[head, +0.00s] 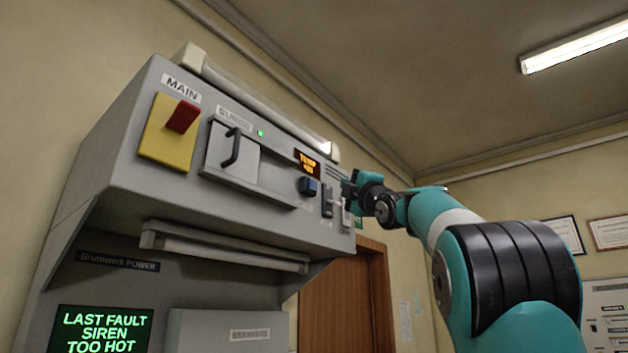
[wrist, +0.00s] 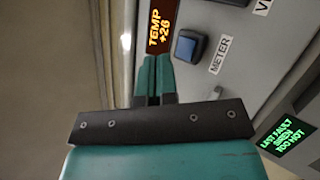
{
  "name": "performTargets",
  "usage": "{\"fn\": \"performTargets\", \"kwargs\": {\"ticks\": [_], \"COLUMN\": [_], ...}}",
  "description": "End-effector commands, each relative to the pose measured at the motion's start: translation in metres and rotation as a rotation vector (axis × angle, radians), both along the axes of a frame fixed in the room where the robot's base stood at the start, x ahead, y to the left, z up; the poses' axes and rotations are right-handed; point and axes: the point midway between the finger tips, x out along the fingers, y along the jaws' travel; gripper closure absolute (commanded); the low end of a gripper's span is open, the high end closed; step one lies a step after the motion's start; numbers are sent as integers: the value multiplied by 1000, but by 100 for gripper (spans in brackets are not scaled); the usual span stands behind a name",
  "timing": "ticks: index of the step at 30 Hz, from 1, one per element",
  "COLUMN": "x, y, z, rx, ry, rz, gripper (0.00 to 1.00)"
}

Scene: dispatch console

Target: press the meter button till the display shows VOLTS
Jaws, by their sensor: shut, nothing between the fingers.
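The meter display (head: 307,163) is a small dark panel with orange text. In the wrist view the display (wrist: 161,25) reads TEMP +26. The meter button (head: 308,186) is a blue square button below the display. In the wrist view the button (wrist: 189,46) sits in a dark frame beside the METER label (wrist: 219,55). My gripper (head: 347,186) is right of the button in the head view. In the wrist view my gripper (wrist: 154,60) is shut and empty, its fingertips beside the button and near the display's end. No contact with the button shows.
The console face also holds a red MAIN switch (head: 183,116) on a yellow plate, a handled cover (head: 232,150) and a small switch (head: 327,201) near my gripper. A lower screen (head: 101,330) reads LAST FAULT SIREN TOO HOT. A rail (head: 225,246) juts out below the face.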

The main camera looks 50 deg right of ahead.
Motion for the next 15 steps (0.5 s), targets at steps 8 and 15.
{"fn": "performTargets", "kwargs": {"ticks": [8, 15], "x": [-22, -21], "y": [-7, -7], "z": [26, 26], "rx": [-107, -105], "ry": [-47, -45], "rz": [-80, -78], "gripper": [100, 100]}}
